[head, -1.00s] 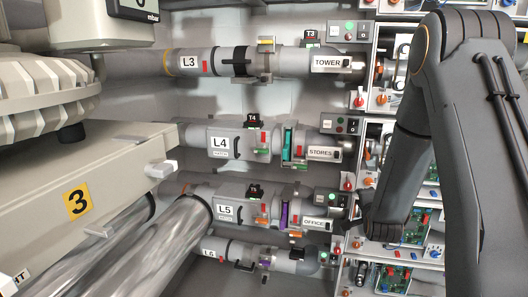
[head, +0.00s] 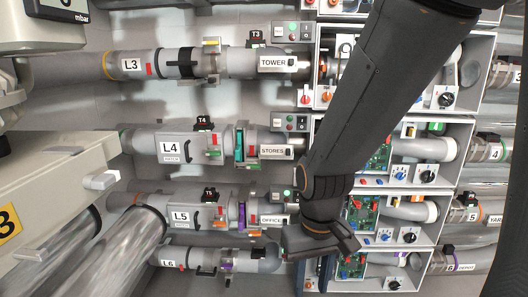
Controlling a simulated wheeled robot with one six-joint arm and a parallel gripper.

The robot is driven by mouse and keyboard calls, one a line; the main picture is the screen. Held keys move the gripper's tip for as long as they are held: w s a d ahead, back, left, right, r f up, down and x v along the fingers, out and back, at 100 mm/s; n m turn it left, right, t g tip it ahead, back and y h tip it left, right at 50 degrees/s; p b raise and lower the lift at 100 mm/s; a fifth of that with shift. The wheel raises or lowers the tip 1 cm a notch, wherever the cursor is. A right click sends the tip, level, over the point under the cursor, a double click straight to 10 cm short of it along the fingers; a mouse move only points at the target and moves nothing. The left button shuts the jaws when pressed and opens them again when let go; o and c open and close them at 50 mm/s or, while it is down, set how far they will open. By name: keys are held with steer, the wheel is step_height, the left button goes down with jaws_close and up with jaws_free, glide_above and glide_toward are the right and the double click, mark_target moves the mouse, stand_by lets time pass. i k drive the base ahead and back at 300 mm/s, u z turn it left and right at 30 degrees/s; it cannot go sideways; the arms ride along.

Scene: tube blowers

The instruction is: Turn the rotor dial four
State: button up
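Several open white boxes are stacked right of centre, each with a black round dial on its lower front panel. The dial (head: 428,176) on the box level with the L4 and number 4 pipes has a white pointer mark. Like dials show on the box above (head: 445,99) and the boxes below (head: 409,237). No label naming the rotor dials is readable. My gripper (head: 315,276) hangs low in front of the left side of the lower boxes, left of and below the dial level with L4, apart from it.
My arm crosses the upper boxes and hides part of them. Small switch panels (head: 297,123) and the labelled pipes L3 (head: 130,65), L4 (head: 172,147) and L5 (head: 181,216) lie to the left. Pipes numbered 4 (head: 493,153) and 5 run at the right. Green circuit boards fill some boxes.

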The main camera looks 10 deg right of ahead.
mark_target(428, 176)
steer(key=z, duration=1.4)
steer(key=k, duration=0.5)
steer(key=z, duration=0.95)
steer(key=i, duration=1)
steer(key=u, duration=1.25)
